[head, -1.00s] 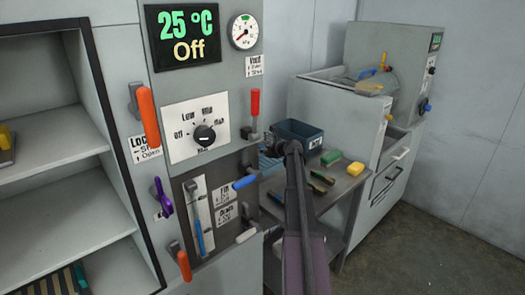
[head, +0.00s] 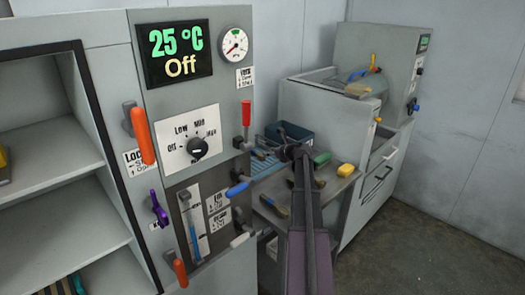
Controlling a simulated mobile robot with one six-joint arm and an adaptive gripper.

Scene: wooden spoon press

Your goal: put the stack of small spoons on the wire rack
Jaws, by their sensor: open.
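My gripper (head: 296,152) is at the far end of my arm, over the metal side table beside the press. It is open; its fingertips are small and partly hidden by my arm. Small brown, spoon-like pieces (head: 272,204) lie on the table left of my arm, apart from the gripper. They are too small to tell whether they form a stack. A blue slatted piece (head: 266,163), perhaps the wire rack, lies left of the gripper. My arm covers the middle of the table.
A dark blue bin (head: 290,132) stands behind the gripper. A green block (head: 321,158) and a yellow block (head: 346,170) lie to its right. The grey press (head: 232,110) with levers stands close on the left. A grey machine (head: 325,120) with drawers stands behind.

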